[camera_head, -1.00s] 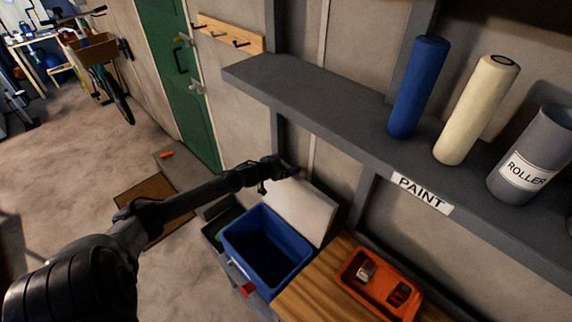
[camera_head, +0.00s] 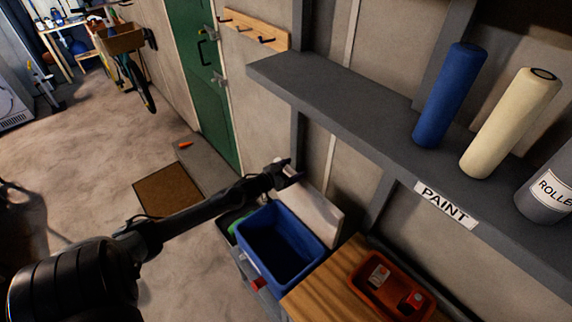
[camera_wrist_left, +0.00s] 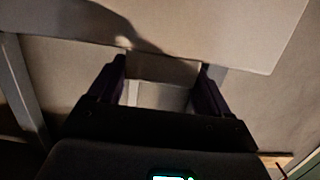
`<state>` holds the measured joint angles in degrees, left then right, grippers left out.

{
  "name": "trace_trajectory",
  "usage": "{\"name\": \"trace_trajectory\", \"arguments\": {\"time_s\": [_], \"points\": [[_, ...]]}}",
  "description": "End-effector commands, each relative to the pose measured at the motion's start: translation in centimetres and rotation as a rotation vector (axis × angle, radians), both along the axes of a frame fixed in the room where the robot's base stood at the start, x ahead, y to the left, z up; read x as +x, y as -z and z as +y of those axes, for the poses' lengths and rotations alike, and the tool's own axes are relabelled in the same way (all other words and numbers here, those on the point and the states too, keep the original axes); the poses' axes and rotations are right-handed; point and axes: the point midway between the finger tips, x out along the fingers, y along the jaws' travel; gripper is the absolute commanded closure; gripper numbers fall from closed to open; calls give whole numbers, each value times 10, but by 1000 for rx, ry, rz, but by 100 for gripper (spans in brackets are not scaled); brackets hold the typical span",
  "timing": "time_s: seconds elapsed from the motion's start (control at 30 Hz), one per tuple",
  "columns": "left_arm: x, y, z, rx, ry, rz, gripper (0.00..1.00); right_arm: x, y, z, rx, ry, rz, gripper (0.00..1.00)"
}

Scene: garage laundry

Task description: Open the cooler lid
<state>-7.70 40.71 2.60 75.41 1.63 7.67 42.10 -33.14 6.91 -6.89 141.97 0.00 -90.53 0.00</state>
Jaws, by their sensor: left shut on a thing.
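The cooler is a blue open-topped box (camera_head: 283,243) beside the wooden bench in the head view. Its pale lid (camera_head: 318,217) stands raised along the wall side, and the inside of the box shows dark and empty. My left gripper (camera_head: 290,170) is at the lid's upper far corner, shut on the lid. In the left wrist view the lid (camera_wrist_left: 215,25) fills the top, and the two fingers of my left gripper (camera_wrist_left: 163,72) reach to its edge. The exact contact is dark and hard to see. My right gripper is not in view.
A wooden bench top (camera_head: 325,290) with an orange tray (camera_head: 392,285) stands right of the cooler. A grey shelf (camera_head: 350,125) with paint rollers runs above along the wall.

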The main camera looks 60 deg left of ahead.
Motion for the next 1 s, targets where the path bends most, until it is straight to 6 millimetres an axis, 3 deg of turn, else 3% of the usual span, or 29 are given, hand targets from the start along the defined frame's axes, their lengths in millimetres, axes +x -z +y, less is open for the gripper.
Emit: {"name": "trace_trajectory", "arguments": {"time_s": [0.27,0.3,0.43,0.77,1.0], "points": [[0,0,-1,-2,-1,-2,76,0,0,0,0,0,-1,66],[0,0,0,-2,-1,-2,18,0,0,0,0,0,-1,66],[0,0,0,-1,-1,-2,0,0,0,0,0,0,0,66],[-3,0,0,0,-1,-1,0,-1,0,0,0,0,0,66],[-24,-3,-3,0,-1,1,0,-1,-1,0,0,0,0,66]]}}
